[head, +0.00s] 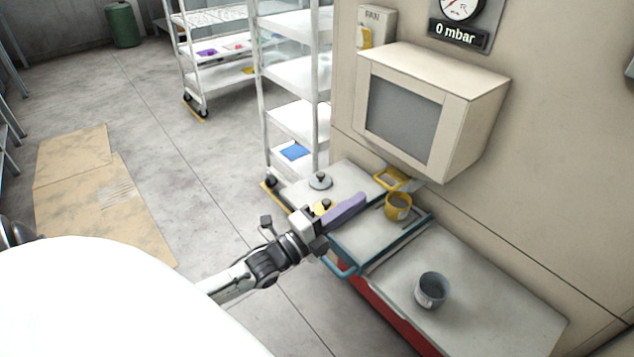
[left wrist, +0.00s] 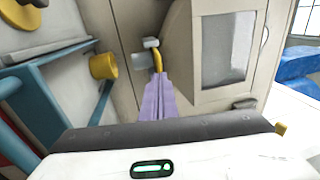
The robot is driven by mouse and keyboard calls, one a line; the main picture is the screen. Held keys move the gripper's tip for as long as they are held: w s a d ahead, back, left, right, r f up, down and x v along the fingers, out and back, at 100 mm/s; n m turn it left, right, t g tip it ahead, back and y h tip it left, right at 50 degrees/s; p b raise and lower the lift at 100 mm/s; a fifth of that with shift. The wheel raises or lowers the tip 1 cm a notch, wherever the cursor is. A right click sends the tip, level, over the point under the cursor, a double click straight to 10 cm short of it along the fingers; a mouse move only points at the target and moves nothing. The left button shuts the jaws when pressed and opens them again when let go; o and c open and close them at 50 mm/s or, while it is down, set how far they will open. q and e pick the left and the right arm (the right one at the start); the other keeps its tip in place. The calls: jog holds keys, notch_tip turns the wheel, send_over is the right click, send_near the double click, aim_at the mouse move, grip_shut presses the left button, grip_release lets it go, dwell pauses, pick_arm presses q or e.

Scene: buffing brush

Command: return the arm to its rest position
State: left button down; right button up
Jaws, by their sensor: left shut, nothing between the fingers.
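My left gripper (head: 362,198) reaches in from the left over the grey worktop beside the machine. Its purple fingers are closed together, with nothing seen between them. They also show in the left wrist view (left wrist: 158,80), pointing toward the machine's wall. In that view a yellow hooked part (left wrist: 157,58) appears just beyond the fingertips; I cannot tell if they touch. In the head view a yellow cup (head: 398,207) stands just right of the fingertips. My right gripper is not in view.
A blue-railed tray (head: 365,238) lies beneath the gripper. A grey cup (head: 431,291) stands on the worktop at right. A beige box with a screen (head: 402,118) juts from the wall. White shelves (head: 292,75) stand behind; the floor at left is open.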

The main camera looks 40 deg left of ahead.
pick_arm(q)
jog(key=v, duration=0.9)
jog(key=shift+b, duration=0.3)
jog(key=shift+d+f, duration=0.1)
